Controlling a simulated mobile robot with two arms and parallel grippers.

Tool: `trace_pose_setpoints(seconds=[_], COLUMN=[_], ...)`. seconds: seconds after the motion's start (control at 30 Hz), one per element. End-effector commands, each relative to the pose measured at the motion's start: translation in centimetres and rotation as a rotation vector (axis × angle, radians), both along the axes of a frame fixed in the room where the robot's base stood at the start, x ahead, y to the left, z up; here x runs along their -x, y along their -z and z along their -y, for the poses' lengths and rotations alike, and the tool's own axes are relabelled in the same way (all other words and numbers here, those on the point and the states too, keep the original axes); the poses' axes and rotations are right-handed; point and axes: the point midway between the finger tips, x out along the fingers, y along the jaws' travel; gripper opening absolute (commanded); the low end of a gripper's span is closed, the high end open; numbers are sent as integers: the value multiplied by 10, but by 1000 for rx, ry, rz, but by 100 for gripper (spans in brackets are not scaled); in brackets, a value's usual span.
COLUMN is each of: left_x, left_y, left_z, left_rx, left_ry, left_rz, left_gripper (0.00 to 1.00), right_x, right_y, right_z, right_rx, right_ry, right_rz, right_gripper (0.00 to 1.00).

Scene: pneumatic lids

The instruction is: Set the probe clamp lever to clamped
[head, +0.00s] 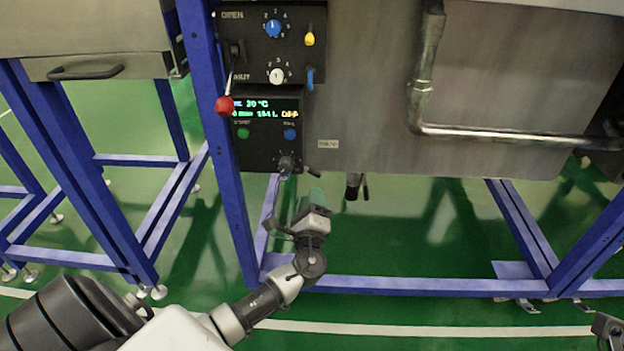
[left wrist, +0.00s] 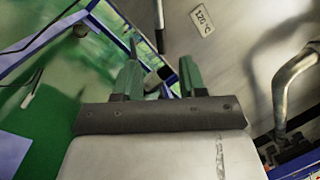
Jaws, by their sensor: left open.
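A small dark lever (head: 313,172) sticks out beside a round fitting (head: 286,164) under the control box, below a small label plate; I take it for the probe clamp lever, but its setting is too small to read. My left gripper (head: 309,197) is just below it, pointing up toward the tank's underside. In the left wrist view, its green fingers (left wrist: 158,66) are apart with nothing held. A thin dark rod (left wrist: 159,22) shows beyond the gap between the fingertips, apart from them. A grey piece (head: 608,326) at the lower right edge seems to be my right gripper, mostly cut off.
The control box (head: 268,45) carries knobs, a display and a red-balled lever (head: 225,104). A blue frame post (head: 222,150) stands left of the gripper. Another dark fitting (head: 353,182) hangs under the tank. A metal pipe (head: 500,136) crosses the tank at right.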

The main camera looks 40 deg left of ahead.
Motion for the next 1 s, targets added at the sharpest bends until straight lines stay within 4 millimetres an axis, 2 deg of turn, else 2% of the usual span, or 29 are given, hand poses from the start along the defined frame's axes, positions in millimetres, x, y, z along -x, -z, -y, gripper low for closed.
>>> trace_pose_setpoints(seconds=[0.1, 0.23, 0.83, 0.93, 1.0], left_x=[13, 20, 21, 19, 19], left_y=[4, 6, 7, 10, 11], left_z=[9, 13, 17, 36, 64], left_rx=[-1, 0, 17, 123, 265], left_ry=[1, 0, 17, 116, 254], left_rz=[-3, 0, -5, -26, -45], left_gripper=[41, 41, 41, 41, 41], right_x=[1, 1, 2, 2, 2], right_y=[0, 2, 2, 2, 2], right_z=[0, 0, 0, 0, 1], right_rx=[-1, -2, -1, -1, -2], right_ry=[-1, -1, -2, -2, -3], right_rz=[-11, -15, -17, -25, -34], right_gripper=[41, 41, 41, 41, 41])
